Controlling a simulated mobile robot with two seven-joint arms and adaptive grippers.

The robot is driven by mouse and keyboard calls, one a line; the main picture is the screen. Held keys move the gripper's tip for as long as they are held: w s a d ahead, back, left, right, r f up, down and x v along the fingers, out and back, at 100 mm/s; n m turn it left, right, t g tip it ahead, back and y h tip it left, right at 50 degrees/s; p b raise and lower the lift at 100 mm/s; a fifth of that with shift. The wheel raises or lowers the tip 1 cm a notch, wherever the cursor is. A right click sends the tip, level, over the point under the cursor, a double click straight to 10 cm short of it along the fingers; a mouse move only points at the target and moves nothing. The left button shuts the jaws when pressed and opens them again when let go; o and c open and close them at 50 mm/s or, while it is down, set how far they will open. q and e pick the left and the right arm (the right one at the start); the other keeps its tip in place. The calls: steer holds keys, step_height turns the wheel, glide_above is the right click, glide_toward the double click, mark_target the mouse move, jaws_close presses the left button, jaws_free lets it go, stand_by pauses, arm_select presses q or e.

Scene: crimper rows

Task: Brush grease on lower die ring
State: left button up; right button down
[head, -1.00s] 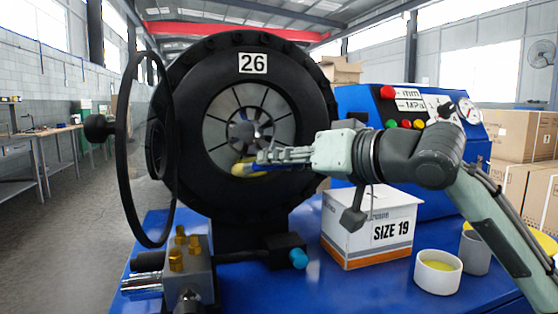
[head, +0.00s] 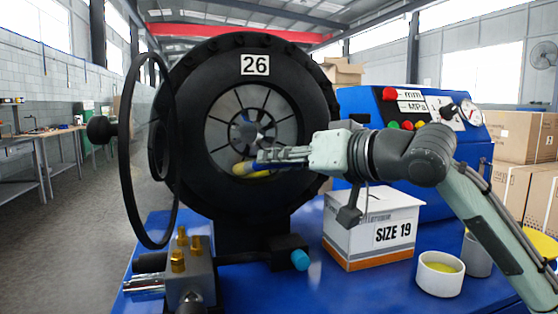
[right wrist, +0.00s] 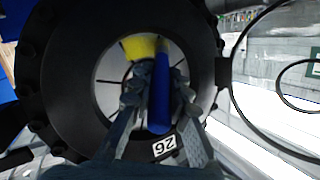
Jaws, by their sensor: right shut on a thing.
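The die ring (head: 225,128) is a pale grey segmented disc in the mouth of the black crimper head (head: 195,150) marked 26. My right gripper (head: 264,156) is in front of its lower right part, shut on a brush. The brush's yellow head (head: 243,169) is at the lower edge of the ring; I cannot tell whether it touches. In the right wrist view, the fingers (right wrist: 147,75) are beside the blue handle (right wrist: 160,95), and the yellow head (right wrist: 139,47) overlaps the ring's edge. A white cup of yellow grease (head: 440,283) stands on the blue bench. My left gripper is out of view.
A SIZE 19 box (head: 350,240) stands on the bench below my right arm. A grey cup (head: 477,262) is beside the grease. A large black hoop (head: 128,180) and a brass-fitted block (head: 190,268) are at left. The control panel (head: 430,105) is behind my arm.

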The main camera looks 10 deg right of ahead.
steer(key=shift+d, duration=0.15)
stand_by(1.3)
steer(key=shift+s+d, duration=0.25)
steer(key=shift+s, duration=1.25)
steer(key=shift+s+d, duration=0.2)
steer(key=shift+s, duration=1.25)
steer(key=shift+s+d, duration=0.15)
steer(key=shift+s, duration=0.6)
steer(key=shift+s+d, duration=0.15)
steer(key=shift+s, duration=0.55)
